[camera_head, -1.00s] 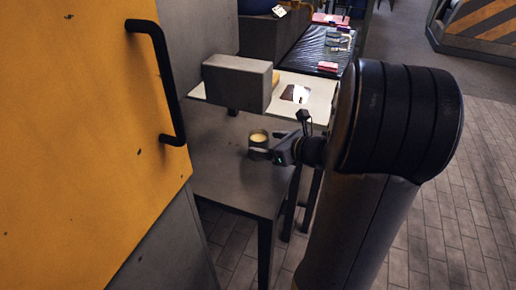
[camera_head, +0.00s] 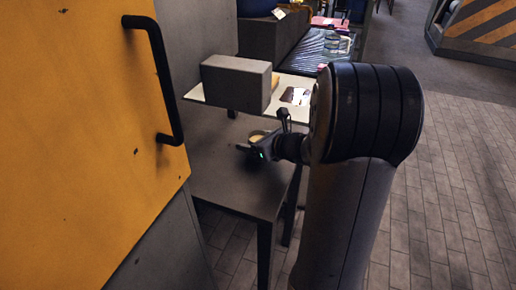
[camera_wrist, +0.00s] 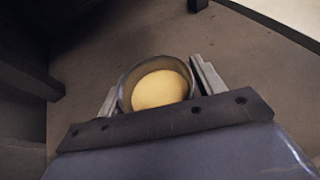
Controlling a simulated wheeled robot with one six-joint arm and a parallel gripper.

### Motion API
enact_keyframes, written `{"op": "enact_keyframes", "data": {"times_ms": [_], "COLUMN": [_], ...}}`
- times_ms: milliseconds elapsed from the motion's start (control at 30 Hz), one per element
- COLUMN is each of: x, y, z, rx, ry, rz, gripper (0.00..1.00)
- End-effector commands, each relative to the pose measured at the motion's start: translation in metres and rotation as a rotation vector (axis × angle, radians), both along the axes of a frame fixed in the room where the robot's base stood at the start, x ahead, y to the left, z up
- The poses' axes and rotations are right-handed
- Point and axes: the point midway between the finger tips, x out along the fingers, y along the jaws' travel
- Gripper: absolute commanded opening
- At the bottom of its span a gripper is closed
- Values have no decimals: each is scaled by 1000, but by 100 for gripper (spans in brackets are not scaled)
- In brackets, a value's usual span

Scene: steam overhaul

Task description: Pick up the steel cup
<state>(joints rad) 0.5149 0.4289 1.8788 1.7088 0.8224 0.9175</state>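The steel cup (camera_wrist: 125,92) is a round grey cup with a pale yellow disc inside. In the wrist view it sits between the two fingers of my gripper (camera_wrist: 157,88), close to both; I see no clear grip on it. In the head view the cup (camera_head: 257,135) stands on the grey table (camera_head: 230,188), partly hidden by my gripper (camera_head: 250,149), which reaches in from the right. The fingers are apart, one on each side of the cup.
A grey box (camera_head: 236,82) and a light board (camera_head: 290,100) with small items are behind the cup. A yellow door (camera_head: 85,120) with a black handle (camera_head: 165,80) is close on the left. Tiled floor (camera_head: 455,180) lies open on the right.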

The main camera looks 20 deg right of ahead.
Motion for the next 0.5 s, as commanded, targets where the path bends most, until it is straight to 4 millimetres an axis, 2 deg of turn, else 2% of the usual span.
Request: {"op": "enact_keyframes", "data": {"times_ms": [67,500], "x": [0,0], "y": [0,0], "z": [0,0], "rx": [0,0], "ry": [0,0], "rz": [0,0], "gripper": [58,22]}}
